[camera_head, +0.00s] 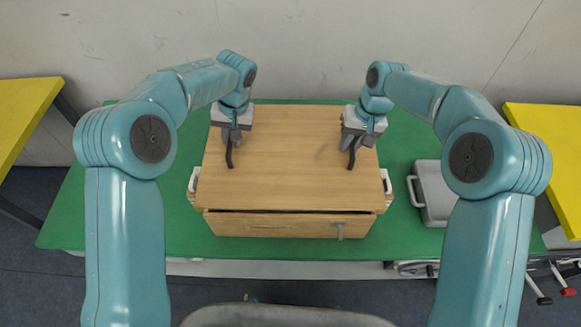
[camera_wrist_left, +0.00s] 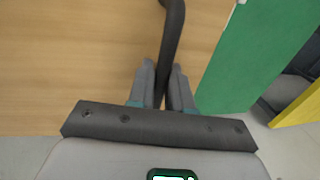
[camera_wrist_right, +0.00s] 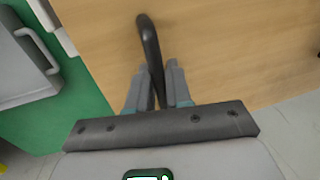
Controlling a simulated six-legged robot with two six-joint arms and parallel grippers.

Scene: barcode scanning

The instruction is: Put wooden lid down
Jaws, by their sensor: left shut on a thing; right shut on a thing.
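The wooden lid (camera_head: 285,170) is a flat light-brown board with a dark curved handle near each side. It lies over a wooden box (camera_head: 260,224), and a thin dark gap shows along the front between them. My left gripper (camera_head: 233,139) is shut on the left handle (camera_head: 229,155); the wrist view shows its fingers (camera_wrist_left: 163,85) around the black bar (camera_wrist_left: 172,35). My right gripper (camera_head: 356,136) is shut on the right handle (camera_head: 351,158); its fingers (camera_wrist_right: 158,85) close on the bar (camera_wrist_right: 149,38). The inside of the box is hidden.
The box stands on a green table (camera_head: 120,220). A grey case (camera_head: 435,190) with a handle lies to its right. White handles (camera_head: 193,185) show at the box's sides. Yellow tables (camera_head: 25,110) stand left and right. The green surface left of the box is clear.

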